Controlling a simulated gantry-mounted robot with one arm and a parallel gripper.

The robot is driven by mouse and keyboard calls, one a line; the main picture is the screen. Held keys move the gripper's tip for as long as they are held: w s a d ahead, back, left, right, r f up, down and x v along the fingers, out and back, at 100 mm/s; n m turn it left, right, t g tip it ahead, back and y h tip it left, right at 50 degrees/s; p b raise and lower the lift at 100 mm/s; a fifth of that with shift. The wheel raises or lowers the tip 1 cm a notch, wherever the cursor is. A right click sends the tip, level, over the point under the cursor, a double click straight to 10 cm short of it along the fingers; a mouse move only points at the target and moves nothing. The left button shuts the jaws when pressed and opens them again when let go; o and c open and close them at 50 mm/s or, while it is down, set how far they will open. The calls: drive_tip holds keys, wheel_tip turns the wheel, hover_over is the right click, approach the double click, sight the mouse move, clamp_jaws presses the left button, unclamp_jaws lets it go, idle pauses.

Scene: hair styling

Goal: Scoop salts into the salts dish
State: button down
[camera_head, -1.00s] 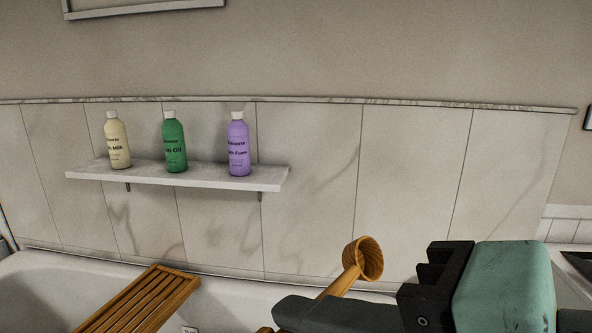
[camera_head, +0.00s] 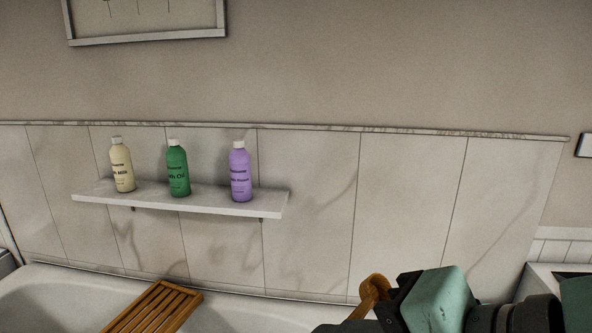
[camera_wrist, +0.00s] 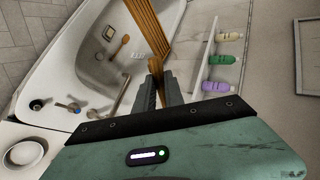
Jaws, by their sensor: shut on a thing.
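A wooden scoop (camera_head: 375,288) shows at the lower right of the head view, beside my gripper's dark wrist end. Part of it is hidden by the gripper. My gripper (camera_head: 340,328) is at the bottom edge, its fingers mostly cut off. In the wrist view, my gripper (camera_wrist: 160,88) is shut on the scoop's handle (camera_wrist: 156,66). I cannot see any salts in the scoop. No salts dish can be made out for certain; a round white basin or bowl (camera_wrist: 22,155) is at the lower left of the wrist view.
A slatted wooden tray (camera_head: 155,306) lies across the white bathtub (camera_head: 225,315). A wall shelf (camera_head: 180,202) holds cream, green and purple bottles. A small wooden spoon-like item (camera_wrist: 122,45) and faucet parts (camera_wrist: 72,107) show at the tub.

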drive_tip(key=w+p, duration=0.1)
drive_tip(key=p, duration=0.1)
drive_tip(key=shift+a+f+g+p, duration=0.3)
drive_tip(key=shift+a+f, duration=0.05)
drive_tip(key=shift+f, duration=0.05)
drive_tip(key=a+f+g+h+p, duration=0.1)
drive_tip(key=a+f+p, duration=0.2)
drive_tip(key=f+p, duration=0.2)
drive_tip(key=shift+a+f+h+p, duration=0.25)
drive_tip(key=shift+a+h+p, duration=0.05)
drive_tip(key=shift+h+p, duration=0.1)
wheel_tip(320, 180, down, 2)
drive_tip(key=shift+b, duration=1)
drive_tip(key=shift+w, duration=0.1)
